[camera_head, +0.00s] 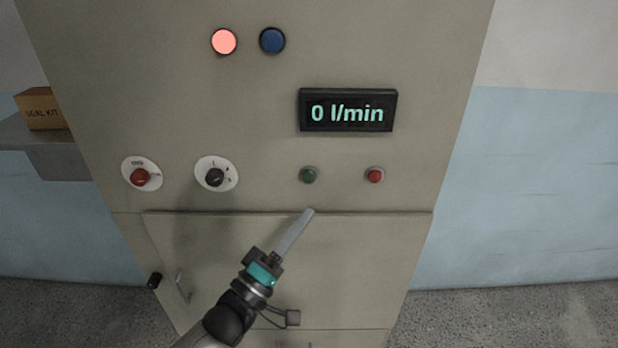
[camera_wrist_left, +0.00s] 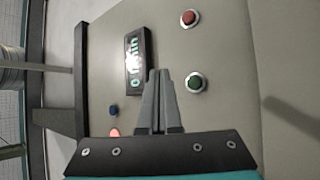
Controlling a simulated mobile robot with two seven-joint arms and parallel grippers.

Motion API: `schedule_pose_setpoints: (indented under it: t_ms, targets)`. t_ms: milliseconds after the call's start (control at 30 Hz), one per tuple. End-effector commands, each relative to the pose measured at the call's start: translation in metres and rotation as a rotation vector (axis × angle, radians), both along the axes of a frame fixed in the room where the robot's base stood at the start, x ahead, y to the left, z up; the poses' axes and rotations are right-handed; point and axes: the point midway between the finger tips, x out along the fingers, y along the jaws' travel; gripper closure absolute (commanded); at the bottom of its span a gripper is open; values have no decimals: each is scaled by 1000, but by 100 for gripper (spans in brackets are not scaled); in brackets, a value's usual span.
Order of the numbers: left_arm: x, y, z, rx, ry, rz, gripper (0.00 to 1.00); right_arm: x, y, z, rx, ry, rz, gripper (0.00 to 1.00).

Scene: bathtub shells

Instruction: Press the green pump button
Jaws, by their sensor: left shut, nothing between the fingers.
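The green pump button (camera_head: 309,175) is a small round button on the grey control cabinet, below the display. It also shows in the left wrist view (camera_wrist_left: 195,81), just right of the fingertips. My left gripper (camera_head: 309,212) is shut and empty. In the head view its tips are a little below the green button, over the cabinet's lower panel. In the left wrist view the shut fingers (camera_wrist_left: 160,74) appear beside the button with a gap between in the picture. The exact depth to the panel is hard to tell. My right gripper is not in view.
A red button (camera_head: 374,176) sits right of the green one. The display (camera_head: 347,111) reads 0 l/min. A lit red lamp (camera_head: 224,41) and a dark blue lamp (camera_head: 272,40) are above. A red knob (camera_head: 140,177) and a black selector (camera_head: 215,177) are at left.

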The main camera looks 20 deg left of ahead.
Motion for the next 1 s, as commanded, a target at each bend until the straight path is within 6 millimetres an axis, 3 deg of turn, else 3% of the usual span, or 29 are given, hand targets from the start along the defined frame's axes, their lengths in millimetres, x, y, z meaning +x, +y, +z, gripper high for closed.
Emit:
schedule_pose_setpoints:
  t_ms: [600,1000]
  targets:
    - [72,21,-2,2,-2,1,100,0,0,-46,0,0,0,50]
    - [83,24,0,2,0,1,100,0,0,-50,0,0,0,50]
